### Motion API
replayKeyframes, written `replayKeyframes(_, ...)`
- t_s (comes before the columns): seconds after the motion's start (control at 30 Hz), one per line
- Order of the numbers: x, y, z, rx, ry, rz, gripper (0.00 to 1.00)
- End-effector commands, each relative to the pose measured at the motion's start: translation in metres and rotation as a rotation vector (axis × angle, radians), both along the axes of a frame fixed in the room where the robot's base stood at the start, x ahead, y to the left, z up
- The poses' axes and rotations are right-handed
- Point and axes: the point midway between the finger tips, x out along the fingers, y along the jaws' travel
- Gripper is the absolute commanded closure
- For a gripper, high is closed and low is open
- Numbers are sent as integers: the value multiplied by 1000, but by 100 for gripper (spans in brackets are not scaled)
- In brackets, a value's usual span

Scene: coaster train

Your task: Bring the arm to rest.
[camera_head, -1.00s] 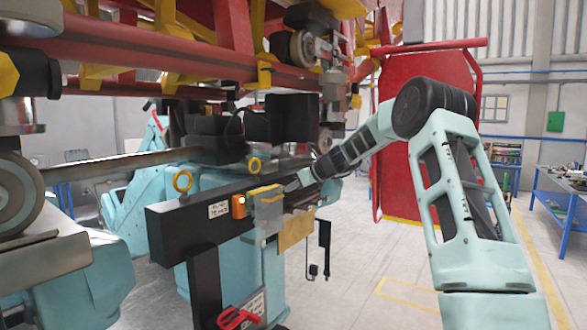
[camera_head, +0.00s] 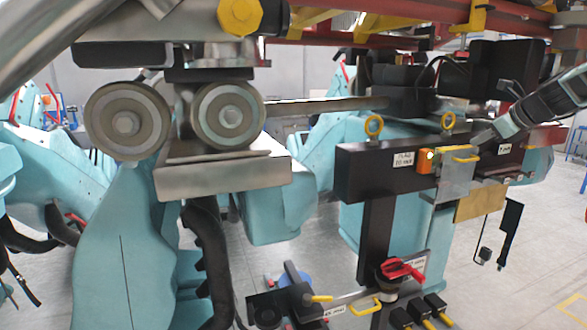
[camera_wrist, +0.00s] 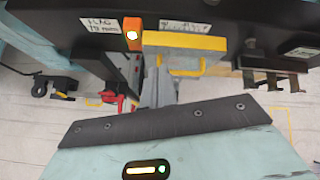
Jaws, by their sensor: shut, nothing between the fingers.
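My arm comes in from the right edge of the head view. My gripper (camera_head: 482,136) is shut and empty, close behind the yellow-topped grey plate with a yellow handle (camera_head: 458,158). I cannot tell if it touches the plate. In the wrist view, the yellow handle (camera_wrist: 187,68) and the dark beam (camera_wrist: 225,14) with its label and lit orange box (camera_wrist: 132,30) lie just ahead. My own teal housing fills the bottom of that view.
A red-handled switch (camera_head: 402,270) and a lower bracket with yellow handles (camera_head: 366,306) sit below the beam. Red framework (camera_head: 375,40) hangs overhead. Open floor (camera_head: 535,260) lies at the right.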

Motion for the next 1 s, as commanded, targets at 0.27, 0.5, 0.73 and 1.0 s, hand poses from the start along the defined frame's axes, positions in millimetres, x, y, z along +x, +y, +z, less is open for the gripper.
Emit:
replayKeyframes(0.27, -109, 137, -98, -730, 119, 813, 100)
replayKeyframes(0.5, -219, 192, -152, -1147, 80, 1524, 100)
replayKeyframes(0.73, -298, 214, -181, -1351, -30, 2023, 100)
replayKeyframes(1.0, -338, 258, -225, -1401, -177, 2325, 100)
